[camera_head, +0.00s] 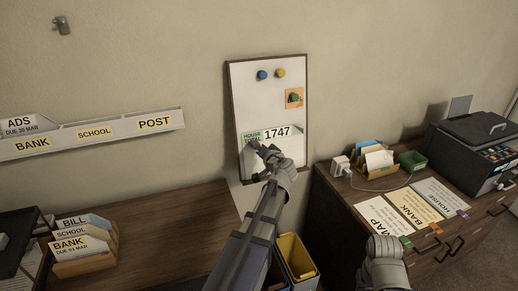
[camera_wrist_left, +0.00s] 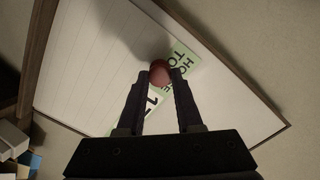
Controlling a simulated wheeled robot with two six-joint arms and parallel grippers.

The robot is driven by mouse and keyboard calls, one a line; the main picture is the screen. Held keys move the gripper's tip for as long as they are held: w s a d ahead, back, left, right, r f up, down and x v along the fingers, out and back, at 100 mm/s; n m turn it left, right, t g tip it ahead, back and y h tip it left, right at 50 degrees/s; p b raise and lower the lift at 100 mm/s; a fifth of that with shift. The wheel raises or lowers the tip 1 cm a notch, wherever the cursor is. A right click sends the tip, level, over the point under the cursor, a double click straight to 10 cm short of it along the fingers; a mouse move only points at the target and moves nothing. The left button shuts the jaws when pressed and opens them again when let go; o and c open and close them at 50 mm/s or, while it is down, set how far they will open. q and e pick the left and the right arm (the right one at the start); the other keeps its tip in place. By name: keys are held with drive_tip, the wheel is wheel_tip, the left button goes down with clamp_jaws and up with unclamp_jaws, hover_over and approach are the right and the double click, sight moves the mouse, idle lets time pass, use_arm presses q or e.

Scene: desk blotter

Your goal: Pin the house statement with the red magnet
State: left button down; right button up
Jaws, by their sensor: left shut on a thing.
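The house statement (camera_head: 278,134), a white sheet with a green band and "1747", lies against the whiteboard (camera_head: 262,97). Its green "HOUSE TOTAL" part also shows in the left wrist view (camera_wrist_left: 180,58). My left gripper (camera_head: 258,149) is at the lower left part of the sheet. In the left wrist view its fingertips (camera_wrist_left: 161,75) are shut on the red magnet (camera_wrist_left: 159,71), in front of the sheet's edge. I cannot tell whether the magnet touches the board. The gripper hides part of the sheet. My right arm's end (camera_head: 385,262) is low at right, its fingers not clear.
Blue (camera_head: 262,75) and yellow (camera_head: 281,73) magnets and an orange note (camera_head: 294,97) are on the board. A wall file rack (camera_head: 90,135) hangs at left. A cabinet at right holds labelled sheets (camera_head: 412,207), a green box (camera_head: 412,160) and a printer (camera_head: 478,145).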

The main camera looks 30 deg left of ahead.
use_arm(q)
drive_tip(key=shift+w+a+f, duration=0.15)
drive_tip(key=shift+w+a, duration=0.25)
drive_tip(key=shift+a, duration=0.1)
idle(1.4)
drive_tip(key=c, duration=0.5)
unclamp_jaws()
drive_tip(key=p+v, duration=0.1)
drive_tip(key=v, duration=0.7)
drive_tip(key=shift+p, duration=0.3)
